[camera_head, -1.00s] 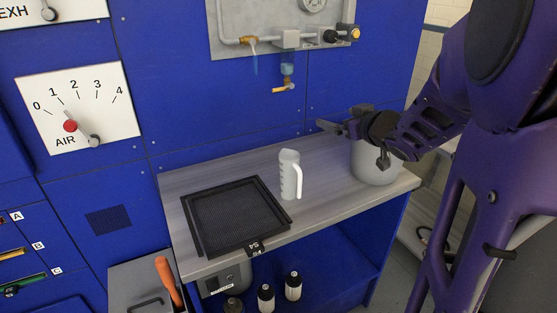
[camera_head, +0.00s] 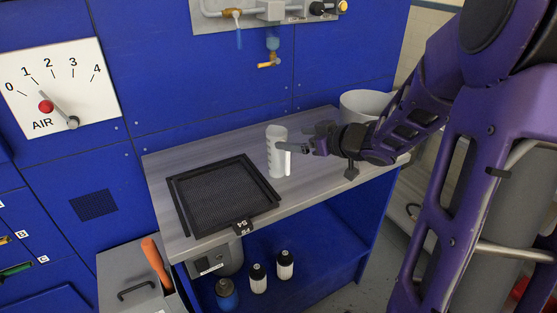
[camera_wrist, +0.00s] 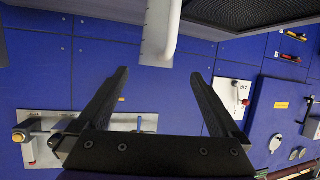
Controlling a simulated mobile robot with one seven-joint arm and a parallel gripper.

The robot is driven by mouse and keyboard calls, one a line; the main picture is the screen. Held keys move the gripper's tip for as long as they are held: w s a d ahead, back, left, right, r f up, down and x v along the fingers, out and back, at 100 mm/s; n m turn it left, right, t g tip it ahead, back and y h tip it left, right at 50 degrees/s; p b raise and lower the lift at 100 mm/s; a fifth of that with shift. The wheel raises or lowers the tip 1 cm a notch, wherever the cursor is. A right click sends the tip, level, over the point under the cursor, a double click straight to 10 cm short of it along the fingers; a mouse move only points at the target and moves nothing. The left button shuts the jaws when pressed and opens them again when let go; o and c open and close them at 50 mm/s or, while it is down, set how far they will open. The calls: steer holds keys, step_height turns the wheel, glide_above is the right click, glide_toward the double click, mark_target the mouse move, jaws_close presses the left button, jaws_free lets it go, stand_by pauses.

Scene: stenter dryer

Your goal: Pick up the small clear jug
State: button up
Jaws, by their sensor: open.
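The small jug (camera_head: 272,160) looks whitish and translucent. It stands upright on the grey worktop (camera_head: 330,170), right of a black mesh tray, with its handle toward the right. My gripper (camera_head: 296,146) is at its right side at upper-handle height, and one finger overlaps the jug's edge in the head view. In the wrist view my gripper (camera_wrist: 160,74) is open and empty. Part of the jug (camera_wrist: 158,32) shows at the top there, in line with the gap and just beyond the fingertips. I cannot tell whether a finger touches it.
The black mesh tray (camera_head: 222,197) lies left of the jug. A grey-white bucket (camera_head: 362,106) stands behind my wrist at the worktop's right end. Blue panels with a valve and pipes (camera_head: 270,55) rise behind. Several bottles (camera_head: 284,265) stand on the shelf below.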

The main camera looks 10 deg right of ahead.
mark_target(284, 136)
steer(key=x, duration=0.3)
steer(key=shift+w+a+f+b, duration=0.15)
steer(key=shift+w+b, duration=0.15)
steer(key=shift+b, duration=0.05)
steer(key=x, duration=0.1)
steer(key=b+x, duration=0.1)
steer(key=x, duration=0.1)
steer(key=shift+w, duration=0.4)
steer(key=shift+w+a+f, duration=0.15)
steer(key=shift+w, duration=0.35)
jaws_close()
